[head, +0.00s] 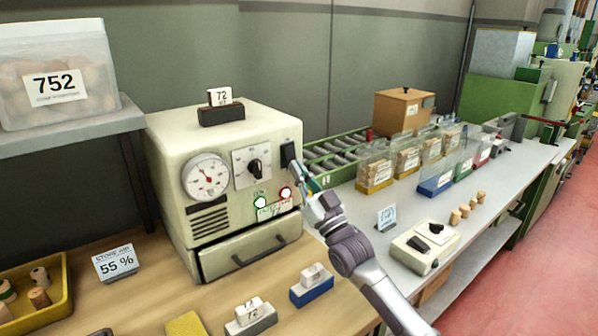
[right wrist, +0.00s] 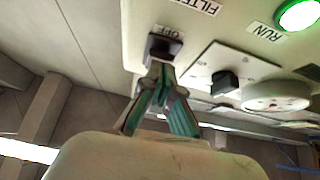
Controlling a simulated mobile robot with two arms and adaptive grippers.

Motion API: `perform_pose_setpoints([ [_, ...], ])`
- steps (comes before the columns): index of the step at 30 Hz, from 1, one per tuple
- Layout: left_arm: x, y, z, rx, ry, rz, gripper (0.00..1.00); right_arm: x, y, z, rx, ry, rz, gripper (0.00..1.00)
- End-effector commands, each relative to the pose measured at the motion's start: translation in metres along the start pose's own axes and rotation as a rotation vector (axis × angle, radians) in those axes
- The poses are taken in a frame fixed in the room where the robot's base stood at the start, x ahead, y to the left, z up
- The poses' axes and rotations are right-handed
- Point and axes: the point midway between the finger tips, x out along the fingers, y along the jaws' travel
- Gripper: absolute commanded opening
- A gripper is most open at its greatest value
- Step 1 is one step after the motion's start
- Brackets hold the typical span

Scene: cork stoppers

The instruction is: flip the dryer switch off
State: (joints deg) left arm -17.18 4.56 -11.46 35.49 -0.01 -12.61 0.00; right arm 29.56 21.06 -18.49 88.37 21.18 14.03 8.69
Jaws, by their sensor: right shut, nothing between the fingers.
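The cream dryer (head: 222,130) stands on the wooden bench, with a dial gauge, a rotary knob and a black switch (head: 287,152) on its front. In the right wrist view the switch (right wrist: 163,50) is right ahead of the fingertips, beside an "OFF" label. My right gripper (head: 297,172) is shut and empty, its tips at or just below the switch; the fingers also show in the right wrist view (right wrist: 160,70). I cannot tell whether they touch it. The green run lamp (right wrist: 298,14) is bright. My left gripper is out of view.
A drawer (head: 243,250) stands slightly open below the dryer's front. A small cream device (head: 425,247) and loose corks (head: 465,210) are on the grey bench at right.

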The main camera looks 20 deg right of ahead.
Motion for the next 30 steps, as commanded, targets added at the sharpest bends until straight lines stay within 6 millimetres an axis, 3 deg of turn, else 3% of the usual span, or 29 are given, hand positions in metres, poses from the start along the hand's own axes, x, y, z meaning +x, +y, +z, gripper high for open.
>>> perform_pose_setpoints([
  [8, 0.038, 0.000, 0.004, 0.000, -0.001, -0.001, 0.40, 0.000, 0.000, 0.014, 0.001, 0.080, 0.001, 0.00],
  [9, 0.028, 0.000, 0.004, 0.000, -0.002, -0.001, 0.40, 0.004, 0.000, 0.007, 0.000, 0.074, 0.000, 0.00],
  [16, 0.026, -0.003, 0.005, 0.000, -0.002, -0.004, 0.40, 0.001, 0.001, 0.007, 0.000, 0.071, 0.001, 0.00],
  [30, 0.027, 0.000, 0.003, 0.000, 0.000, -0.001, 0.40, -0.065, 0.000, 0.015, 0.001, 0.068, 0.000, 0.00],
])
